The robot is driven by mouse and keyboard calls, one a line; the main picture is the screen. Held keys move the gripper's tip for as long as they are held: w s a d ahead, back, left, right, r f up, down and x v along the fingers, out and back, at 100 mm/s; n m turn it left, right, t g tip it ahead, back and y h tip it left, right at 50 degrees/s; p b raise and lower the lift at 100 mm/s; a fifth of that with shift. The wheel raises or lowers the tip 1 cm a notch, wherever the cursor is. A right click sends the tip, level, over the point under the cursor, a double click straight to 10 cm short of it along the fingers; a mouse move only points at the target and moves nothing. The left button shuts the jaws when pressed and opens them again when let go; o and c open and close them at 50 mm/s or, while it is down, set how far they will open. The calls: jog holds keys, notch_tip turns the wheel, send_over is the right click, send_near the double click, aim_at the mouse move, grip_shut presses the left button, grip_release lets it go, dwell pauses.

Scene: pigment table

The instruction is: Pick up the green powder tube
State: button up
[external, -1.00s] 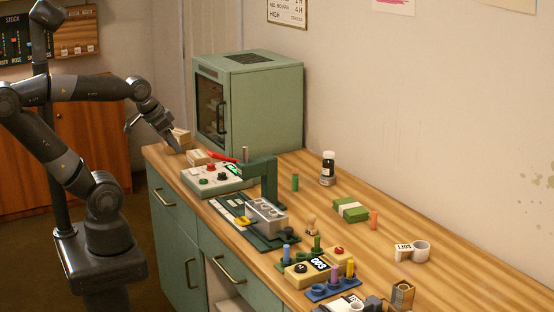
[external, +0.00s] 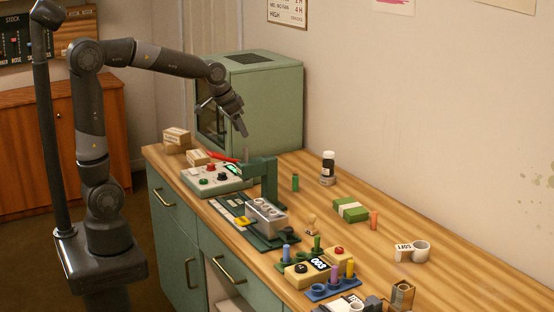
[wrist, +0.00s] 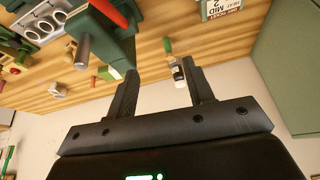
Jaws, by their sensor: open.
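A small green tube (external: 295,183) stands upright on the table behind the dark green stand. It also shows in the wrist view (wrist: 167,45), close to the black-and-white bottle (wrist: 179,72). A second green tube (external: 317,243) stands nearer the front, by the yellow box. I cannot tell which of them holds green powder. My gripper (external: 243,131) is open and empty, in the air in front of the green cabinet and above the stand. In the wrist view its two fingers (wrist: 158,82) are spread apart, with the small green tube beyond them.
The dark green stand (external: 270,183) rises between my gripper and the small green tube. The green cabinet (external: 270,105) is behind my gripper. The bottle (external: 328,168) stands to the tube's right. A blue rack (external: 333,288) of coloured tubes is at the front.

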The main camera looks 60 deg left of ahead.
send_near(295, 169)
jog(key=shift+m+g, duration=0.3)
jog(key=x, duration=1.1)
jog(key=shift+w, duration=0.25)
jog(key=shift+c, duration=0.3)
grip_shut()
jog(key=shift+r, duration=0.1)
